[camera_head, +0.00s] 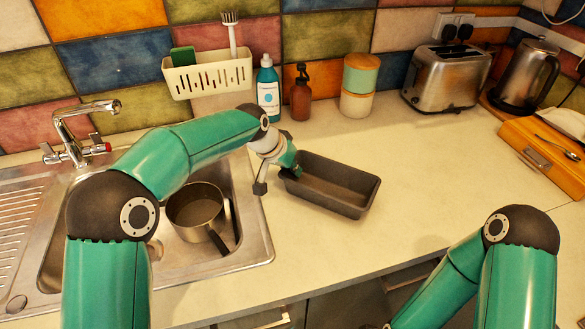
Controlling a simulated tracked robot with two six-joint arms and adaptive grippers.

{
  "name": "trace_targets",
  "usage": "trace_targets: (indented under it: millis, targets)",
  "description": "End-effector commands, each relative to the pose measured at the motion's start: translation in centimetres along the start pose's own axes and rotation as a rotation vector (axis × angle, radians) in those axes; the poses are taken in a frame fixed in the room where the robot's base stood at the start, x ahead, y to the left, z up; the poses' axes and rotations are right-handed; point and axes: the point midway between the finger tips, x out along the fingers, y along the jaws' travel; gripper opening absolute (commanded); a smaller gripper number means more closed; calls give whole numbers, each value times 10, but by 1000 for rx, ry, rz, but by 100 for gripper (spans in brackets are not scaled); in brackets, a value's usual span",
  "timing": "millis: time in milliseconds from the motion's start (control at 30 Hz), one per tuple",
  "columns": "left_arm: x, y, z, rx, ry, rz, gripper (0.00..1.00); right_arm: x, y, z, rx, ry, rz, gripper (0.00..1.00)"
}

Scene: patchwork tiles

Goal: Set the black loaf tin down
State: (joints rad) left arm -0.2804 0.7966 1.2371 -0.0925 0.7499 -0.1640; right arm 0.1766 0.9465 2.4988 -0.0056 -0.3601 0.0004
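The black loaf tin (345,190) is upright, with its open top facing up, and appears to rest on the counter (415,165) right of the sink. My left gripper (277,180) is at the tin's left end. One dark-tipped finger stands outside the tin, clear of its end wall. The other side of the gripper reaches over the rim at the far left corner. The fingers look spread apart, though the contact at the rim is partly hidden. My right arm bends down at the lower right, and its gripper is out of the frame.
The sink (255,240) holds a saucepan (196,210). Behind stand a blue bottle (268,90), a brown pump bottle (301,95) and stacked canisters (358,85). The counter right of the tin is clear.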

Motion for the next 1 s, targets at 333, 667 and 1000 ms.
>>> trace_targets:
  millis: [333, 667, 1000]
  targets:
    - [2, 0, 1, 1, -1, 0, 31, 1, 0, 0, 0, 0, 0, 38]
    - [-1, 1, -1, 1, 0, 0, 31, -1, 0, 0, 0, 0, 0, 38]
    - [-49, 1, -1, 1, 4, 0, 31, 6, 2, 0, 0, 0, 0, 38]
